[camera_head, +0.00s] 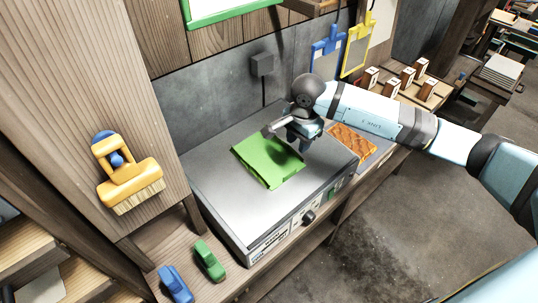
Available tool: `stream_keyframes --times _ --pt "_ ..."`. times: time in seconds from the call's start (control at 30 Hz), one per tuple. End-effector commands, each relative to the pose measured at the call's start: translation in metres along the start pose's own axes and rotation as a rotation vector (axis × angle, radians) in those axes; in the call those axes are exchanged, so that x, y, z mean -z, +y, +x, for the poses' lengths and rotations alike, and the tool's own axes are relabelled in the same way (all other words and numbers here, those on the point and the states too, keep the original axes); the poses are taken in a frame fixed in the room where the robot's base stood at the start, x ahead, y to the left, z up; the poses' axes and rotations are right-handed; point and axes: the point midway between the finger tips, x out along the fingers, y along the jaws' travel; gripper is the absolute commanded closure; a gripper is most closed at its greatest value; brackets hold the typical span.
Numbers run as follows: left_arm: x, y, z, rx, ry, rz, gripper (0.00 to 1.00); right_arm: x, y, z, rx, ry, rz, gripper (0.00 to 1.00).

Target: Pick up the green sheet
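The green sheet (266,164) lies flat on the grey top of a box-shaped appliance (215,187) with a knob on its front. My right arm comes in from the right. My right gripper (270,131) is over the far right part of the sheet, pointing left. Its fingers are small and partly hidden, so I cannot tell whether they are open or touching the sheet. My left gripper is not in view.
An orange-brown patterned slab (352,147) lies right of the appliance. A yellow brush (128,177) is on the wooden panel at left. Blue (175,284) and green (209,261) pieces lie on the front ledge. Blue (327,52) and yellow (357,48) frames hang behind my arm.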

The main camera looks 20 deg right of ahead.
Motion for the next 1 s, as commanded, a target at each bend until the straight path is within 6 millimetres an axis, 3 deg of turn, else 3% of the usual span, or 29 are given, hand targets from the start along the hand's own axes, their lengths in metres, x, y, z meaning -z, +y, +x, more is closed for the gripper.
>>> stream_keyframes --times 0.33,0.67,0.83,1.0 --pt "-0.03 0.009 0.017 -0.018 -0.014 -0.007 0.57 -0.002 0.001 0.069 -0.003 -0.007 0.002 0.65" --pt "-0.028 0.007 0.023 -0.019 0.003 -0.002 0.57 0.0 0.002 0.097 -0.002 -0.008 0.004 0.65" --pt "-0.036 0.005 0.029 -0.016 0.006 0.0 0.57 0.003 0.003 0.125 -0.001 -0.009 0.004 0.65" --pt "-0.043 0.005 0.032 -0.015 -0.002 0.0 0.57 0.004 0.002 0.134 0.0 -0.007 0.002 0.65"
